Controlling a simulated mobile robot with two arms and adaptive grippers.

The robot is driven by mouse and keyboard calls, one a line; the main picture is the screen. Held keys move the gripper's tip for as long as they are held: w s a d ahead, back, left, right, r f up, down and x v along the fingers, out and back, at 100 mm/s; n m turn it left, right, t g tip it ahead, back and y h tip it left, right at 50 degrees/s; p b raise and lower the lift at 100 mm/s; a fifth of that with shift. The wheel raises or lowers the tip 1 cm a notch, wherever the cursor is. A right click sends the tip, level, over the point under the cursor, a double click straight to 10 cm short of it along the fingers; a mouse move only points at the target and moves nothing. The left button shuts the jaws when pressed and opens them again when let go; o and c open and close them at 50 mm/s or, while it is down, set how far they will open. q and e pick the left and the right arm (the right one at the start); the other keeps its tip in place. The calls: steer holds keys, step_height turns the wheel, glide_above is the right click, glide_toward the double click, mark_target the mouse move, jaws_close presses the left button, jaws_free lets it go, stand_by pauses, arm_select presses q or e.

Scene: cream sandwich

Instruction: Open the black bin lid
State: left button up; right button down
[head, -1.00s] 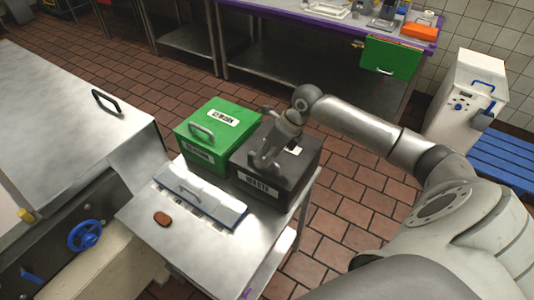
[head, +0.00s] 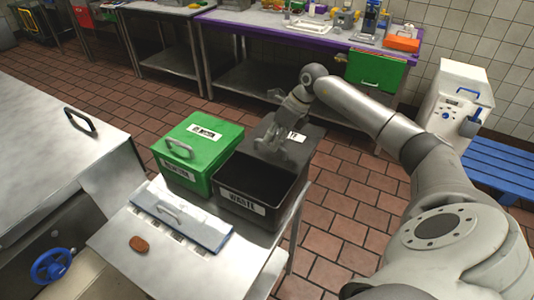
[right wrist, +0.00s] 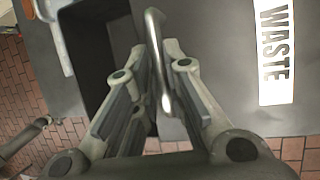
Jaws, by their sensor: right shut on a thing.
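The black bin (head: 262,190) with a white waste label stands on the steel table beside the green bin. Its dark inside shows. Its black lid (head: 308,138) is raised at the back right of the bin; it also shows with its WASTE label in the right wrist view (right wrist: 215,70). My right gripper (head: 270,148) is over the bin's back side, at the lid. In the right wrist view its fingers (right wrist: 155,85) are closed around the lid's metal handle (right wrist: 157,50). The left gripper is not in view.
The green bin (head: 190,138), its lid shut, stands left of the black bin. A flat tray with a blue-edged lid (head: 210,232) and a brown patty (head: 138,244) lie in front. Open tiled floor (head: 340,220) is on the right.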

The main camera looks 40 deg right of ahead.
steer(key=shift+w+d+f, duration=0.15)
steer(key=shift+d, duration=0.2)
steer(key=shift+a+r, duration=0.2)
steer(key=shift+a, duration=0.1)
steer(key=c, duration=1.8)
jaws_free()
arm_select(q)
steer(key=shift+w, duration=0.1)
arm_select(e)
steer(key=o, duration=0.3)
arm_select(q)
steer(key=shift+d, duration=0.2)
arm_select(e)
steer(key=v, duration=1.2)
